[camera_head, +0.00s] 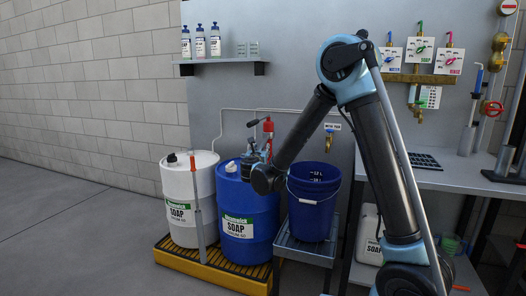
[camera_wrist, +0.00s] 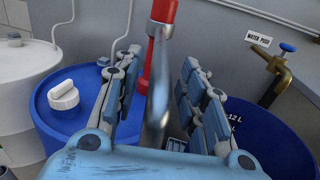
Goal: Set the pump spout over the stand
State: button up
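The pump has a red body (camera_head: 268,127) and stands on the blue soap drum (camera_head: 240,200). In the wrist view its red part (camera_wrist: 160,45) rises behind the grey metal spout (camera_wrist: 158,95), which curves down between my fingers. My gripper (camera_wrist: 160,65) is open around the spout, with narrow gaps visible on both sides. In the head view my gripper (camera_head: 257,154) is beside the pump, and my wrist partly hides it. The grey stand (camera_head: 303,254) is right of the blue drum and carries a blue bucket (camera_head: 313,205).
A white soap drum (camera_head: 187,190) shares the yellow pallet (camera_head: 207,267) with the blue drum. A brass water tap (camera_head: 328,142) is on the wall above the bucket. A metal bench (camera_head: 455,172) is at the right. Floor at the left is clear.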

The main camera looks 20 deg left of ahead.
jog(key=shift+w+a, duration=0.2)
jog(key=shift+w, duration=1.15)
grip_shut()
jog(key=shift+s, duration=0.1)
